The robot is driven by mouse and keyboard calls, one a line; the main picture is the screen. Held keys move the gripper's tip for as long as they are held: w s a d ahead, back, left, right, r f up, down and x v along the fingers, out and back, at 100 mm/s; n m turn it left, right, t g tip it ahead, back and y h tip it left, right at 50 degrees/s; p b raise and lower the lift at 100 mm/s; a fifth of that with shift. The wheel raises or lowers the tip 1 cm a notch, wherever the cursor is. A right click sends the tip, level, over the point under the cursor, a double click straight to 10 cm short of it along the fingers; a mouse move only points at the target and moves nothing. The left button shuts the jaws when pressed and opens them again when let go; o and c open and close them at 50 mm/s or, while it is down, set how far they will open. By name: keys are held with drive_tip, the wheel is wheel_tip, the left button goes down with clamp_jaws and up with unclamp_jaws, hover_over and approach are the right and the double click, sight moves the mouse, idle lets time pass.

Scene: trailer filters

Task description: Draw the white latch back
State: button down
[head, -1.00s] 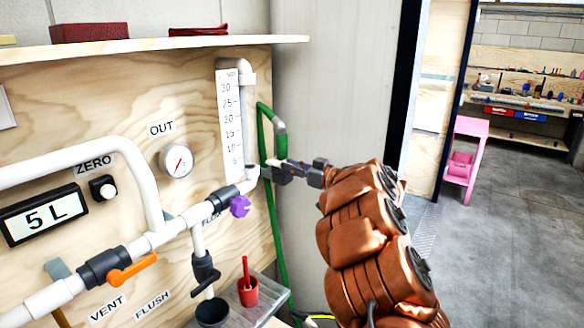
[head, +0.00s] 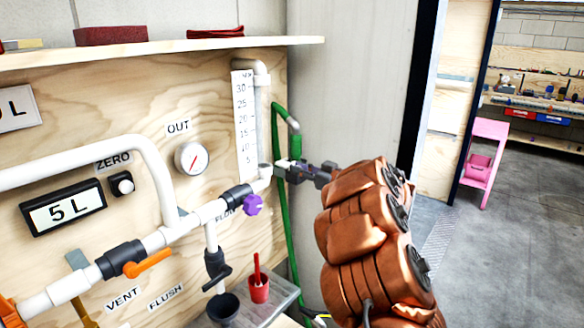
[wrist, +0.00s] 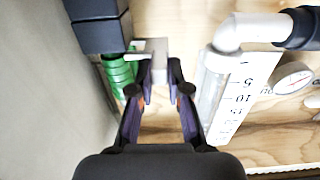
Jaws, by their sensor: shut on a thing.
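The white latch (wrist: 155,48) shows in the wrist view as a small pale angled piece between my fingertips, beside a green hose fitting. My gripper (wrist: 160,80) is shut on it, with one dark finger on each side. In the head view my gripper (head: 286,171) is at the right edge of the plywood panel, by the lower end of the clear gauge tube and the green hose. The latch cannot be made out there, as it is small and my fingers cover it.
The green hose (head: 281,215) hangs right beside my gripper. White pipes (head: 205,213) with a purple knob (head: 253,205) and an orange handle (head: 148,263) run along the panel (head: 130,80). Open floor (head: 520,240) lies to the right.

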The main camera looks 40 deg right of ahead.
drive_tip(key=c, duration=1.1)
unclamp_jaws()
drive_tip(key=shift+a, duration=0.25)
drive_tip(key=shift+s+d, duration=0.1)
drive_tip(key=shift+s, duration=0.1)
drive_tip(key=v, duration=1.1)
drive_tip(key=shift+s+d+f, duration=0.1)
drive_tip(key=shift+s, duration=0.2)
